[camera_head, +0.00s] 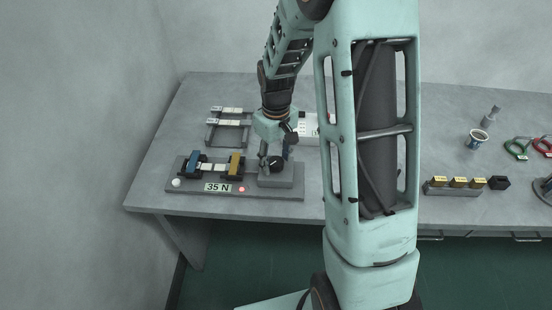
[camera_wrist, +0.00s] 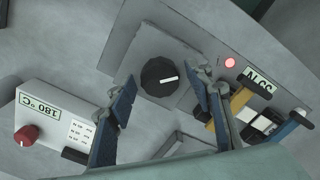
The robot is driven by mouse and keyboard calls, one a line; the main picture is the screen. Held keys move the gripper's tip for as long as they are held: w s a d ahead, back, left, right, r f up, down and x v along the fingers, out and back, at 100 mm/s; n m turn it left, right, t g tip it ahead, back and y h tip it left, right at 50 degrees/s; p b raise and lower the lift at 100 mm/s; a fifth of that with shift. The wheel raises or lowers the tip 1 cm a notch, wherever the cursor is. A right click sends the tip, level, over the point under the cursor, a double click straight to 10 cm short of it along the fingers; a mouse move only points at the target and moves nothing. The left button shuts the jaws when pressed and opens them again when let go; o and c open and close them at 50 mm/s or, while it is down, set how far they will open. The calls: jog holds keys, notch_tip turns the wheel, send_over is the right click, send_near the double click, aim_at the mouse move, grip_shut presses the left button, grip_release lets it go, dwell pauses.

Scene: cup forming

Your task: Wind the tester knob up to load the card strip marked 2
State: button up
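The dark round tester knob (camera_head: 276,161) sits on a grey block at the right end of the tester base. In the wrist view the knob (camera_wrist: 159,77) shows a white pointer line. My gripper (camera_wrist: 165,112) is open, its blue-padded fingers apart on either side of the knob's line of view; I cannot tell whether they touch it. In the head view my gripper (camera_head: 275,150) is low over the knob.
A red lamp (camera_head: 242,189) is lit on the tester base. A rack (camera_head: 212,138) with pale strips stands behind it. A white box (camera_wrist: 55,125) with a red knob reads 180 °C. A cup (camera_head: 478,140) and yellow-labelled blocks (camera_head: 459,182) stand to the right.

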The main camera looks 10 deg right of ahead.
aim_at(276, 161)
notch_tip(276, 161, up, 12)
dwell(0.7)
dwell(1.7)
